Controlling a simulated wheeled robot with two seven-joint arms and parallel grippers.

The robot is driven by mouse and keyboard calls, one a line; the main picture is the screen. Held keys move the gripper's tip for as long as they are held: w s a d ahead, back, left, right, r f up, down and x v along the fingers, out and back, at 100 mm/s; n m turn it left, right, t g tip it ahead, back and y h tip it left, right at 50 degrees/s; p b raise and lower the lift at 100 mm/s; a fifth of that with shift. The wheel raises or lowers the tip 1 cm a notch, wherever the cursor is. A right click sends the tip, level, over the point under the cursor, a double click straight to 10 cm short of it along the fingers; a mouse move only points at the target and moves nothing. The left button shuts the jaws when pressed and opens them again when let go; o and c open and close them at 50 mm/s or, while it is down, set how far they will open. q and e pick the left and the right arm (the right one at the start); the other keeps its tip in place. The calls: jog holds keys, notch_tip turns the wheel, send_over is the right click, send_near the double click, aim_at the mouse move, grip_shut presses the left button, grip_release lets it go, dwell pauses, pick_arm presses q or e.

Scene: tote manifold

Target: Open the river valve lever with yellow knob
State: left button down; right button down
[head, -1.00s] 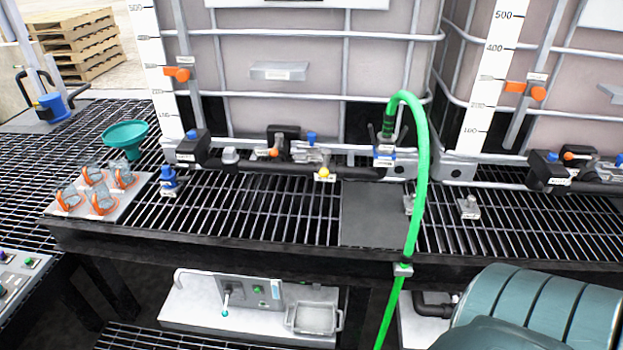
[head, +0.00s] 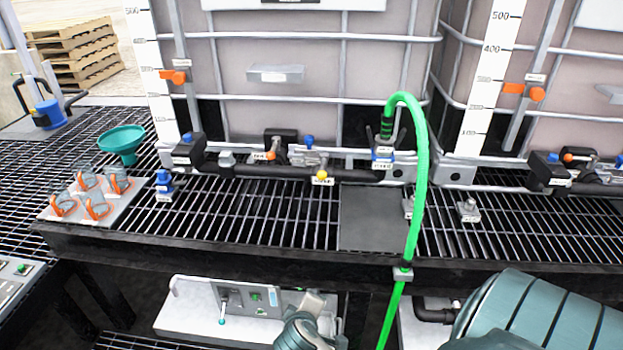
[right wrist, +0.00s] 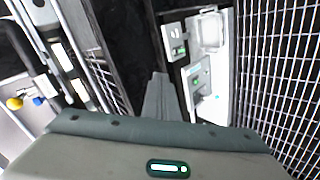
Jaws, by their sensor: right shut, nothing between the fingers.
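The yellow knob (head: 322,175) is on the lever of a metal valve (head: 309,158) on the black pipe in front of the middle tank. A small label is just below the knob. The knob also shows at the left edge of the right wrist view (right wrist: 14,103). My right gripper (right wrist: 160,76) is shut and empty, apart from the knob. In the head view a grey-green part of one of my arms reaches up over the lower white panel; I cannot tell which part. My left gripper is not in view.
A blue knob (head: 308,142) and an orange knob (head: 271,155) are close to the valve. A green hose (head: 420,180) hangs to its right over the bench edge. Orange-trimmed goggles (head: 97,207) and a teal funnel (head: 121,141) are at left. The grating before the valve is clear.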

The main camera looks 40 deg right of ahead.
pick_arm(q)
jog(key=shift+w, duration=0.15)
pick_arm(e)
jog(key=w+d+r+n+t+h, duration=0.1)
jog(key=w+d+r+n+h, duration=0.1)
jog(key=w+r, duration=0.6)
jog(key=w+d+r+n+t+h, duration=0.1)
jog(key=w+d+r+h, duration=0.3)
jog(key=w+r+h, duration=0.3)
notch_tip(320, 180, up, 5)
jog(key=shift+w+d+r+n, duration=0.1)
jog(key=shift+w+d+n, duration=0.25)
jog(key=shift+w, duration=0.5)
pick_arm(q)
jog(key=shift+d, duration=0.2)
pick_arm(e)
jog(key=shift+a, duration=0.1)
